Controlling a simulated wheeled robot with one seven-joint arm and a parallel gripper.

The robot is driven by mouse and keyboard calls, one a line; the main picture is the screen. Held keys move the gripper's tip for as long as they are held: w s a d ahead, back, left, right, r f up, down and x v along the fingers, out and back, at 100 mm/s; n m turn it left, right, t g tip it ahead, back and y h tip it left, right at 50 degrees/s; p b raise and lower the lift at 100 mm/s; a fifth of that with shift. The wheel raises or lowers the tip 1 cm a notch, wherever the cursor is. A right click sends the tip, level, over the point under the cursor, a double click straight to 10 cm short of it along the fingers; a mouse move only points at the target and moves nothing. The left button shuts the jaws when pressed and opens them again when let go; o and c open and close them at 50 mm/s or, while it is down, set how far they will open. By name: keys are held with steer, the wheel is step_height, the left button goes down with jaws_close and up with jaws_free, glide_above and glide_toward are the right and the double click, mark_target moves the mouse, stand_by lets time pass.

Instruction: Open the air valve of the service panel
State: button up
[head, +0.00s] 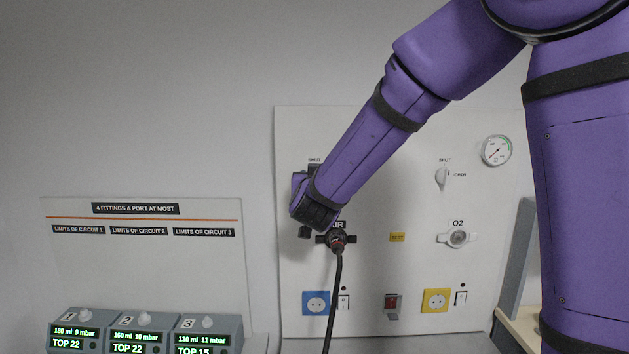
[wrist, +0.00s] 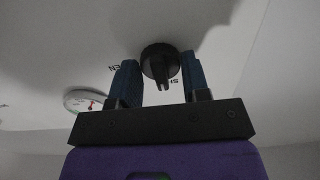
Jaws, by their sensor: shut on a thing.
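The air valve is a round black knob with a raised grip (wrist: 160,64), in the upper middle of the wrist view. My gripper (wrist: 158,72) has its two blue fingers on either side of this knob and is shut on it. Parts of the printed words OPEN and SHUT show beside the knob, partly hidden by the fingers. In the head view my gripper (head: 301,187) is at the upper left of the white service panel (head: 400,200), under a SHUT label. There my arm hides most of the valve, and its exact angle cannot be told.
Below my gripper, a black hose (head: 337,290) hangs from the AIR outlet (head: 338,240). To the right are a white O2 valve (head: 442,176), an O2 outlet (head: 458,238) and a round gauge (head: 496,150). Sockets and switches line the panel's bottom. Numbered units (head: 140,330) stand lower left.

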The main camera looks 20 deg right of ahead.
steer(key=m, duration=1.7)
steer(key=shift+a, duration=0.1)
steer(key=shift+m, duration=0.4)
steer(key=o, duration=0.9)
steer(key=shift+r, duration=0.1)
steer(key=v, duration=1)
steer(key=shift+s+a, duration=0.1)
steer(key=shift+s, duration=0.3)
